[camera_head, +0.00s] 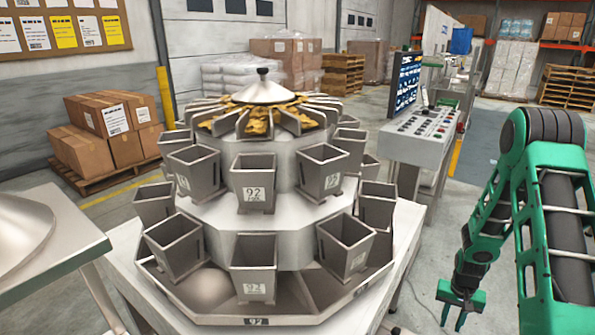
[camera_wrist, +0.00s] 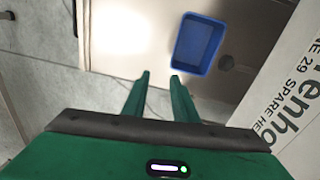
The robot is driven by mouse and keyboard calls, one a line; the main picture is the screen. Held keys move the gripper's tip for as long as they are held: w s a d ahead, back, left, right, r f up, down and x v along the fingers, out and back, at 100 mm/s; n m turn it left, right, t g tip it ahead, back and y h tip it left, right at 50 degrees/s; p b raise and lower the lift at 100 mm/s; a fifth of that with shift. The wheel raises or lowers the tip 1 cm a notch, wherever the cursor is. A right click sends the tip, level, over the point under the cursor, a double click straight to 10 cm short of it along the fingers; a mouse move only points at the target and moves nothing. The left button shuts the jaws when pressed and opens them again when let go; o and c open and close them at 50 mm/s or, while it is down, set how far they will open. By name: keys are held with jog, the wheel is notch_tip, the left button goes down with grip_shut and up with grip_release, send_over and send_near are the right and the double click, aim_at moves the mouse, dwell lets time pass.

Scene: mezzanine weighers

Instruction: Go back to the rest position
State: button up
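My green gripper (camera_head: 456,312) hangs low at the right of the head view, over the floor to the right of the weigher. In the wrist view its two fingers (camera_wrist: 159,80) stand apart with nothing between them, so it is open and empty. My arm is bent, with its elbow high at the right edge of the head view.
A multihead weigher (camera_head: 255,190) with several grey hoppers fills the middle. A control console (camera_head: 418,130) with a screen stands behind it to the right. Boxes on a pallet (camera_head: 105,135) are at left. The wrist view shows a blue bin (camera_wrist: 197,45) on a pale surface.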

jog(key=s+r, duration=0.5)
jog(key=r, duration=0.8)
jog(key=s+r, duration=0.5)
jog(key=r, duration=0.7)
jog(key=s+a+r, duration=0.3)
jog(key=s+r, duration=0.3)
jog(key=s, duration=0.3)
jog(key=s+a+r+y, duration=0.1)
jog(key=s+a+r, duration=0.3)
jog(key=s, duration=0.6)
notch_tip(320, 180, up, 3)
jog(key=shift+s+a+f, duration=0.2)
jog(key=shift+a, duration=0.1)
